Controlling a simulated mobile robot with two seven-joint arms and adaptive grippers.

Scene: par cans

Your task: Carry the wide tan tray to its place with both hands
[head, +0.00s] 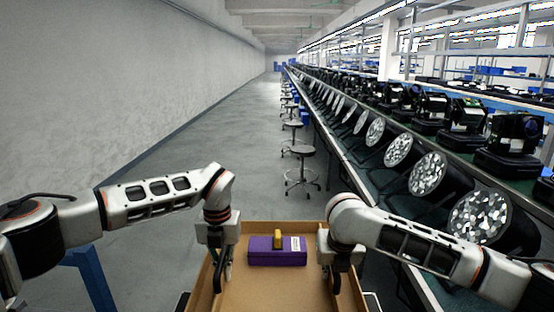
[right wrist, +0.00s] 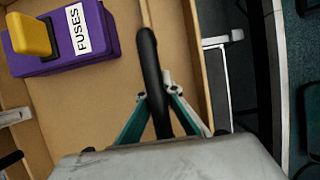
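The wide tan tray (head: 270,294) is in front of me at the bottom of the head view, its near end cut off. A purple box (head: 277,257) with a yellow handle lies in it; its label reads FUSES in the right wrist view (right wrist: 85,50). My left gripper (head: 222,278) points down at the tray's left wall.
A long bench (head: 395,185) with lamp heads and black fixtures runs along the right, close to the tray. Several stools (head: 302,170) stand along the bench ahead. A blue stand (head: 90,280) is at lower left. The grey floor (head: 210,145) ahead is clear beside the left wall.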

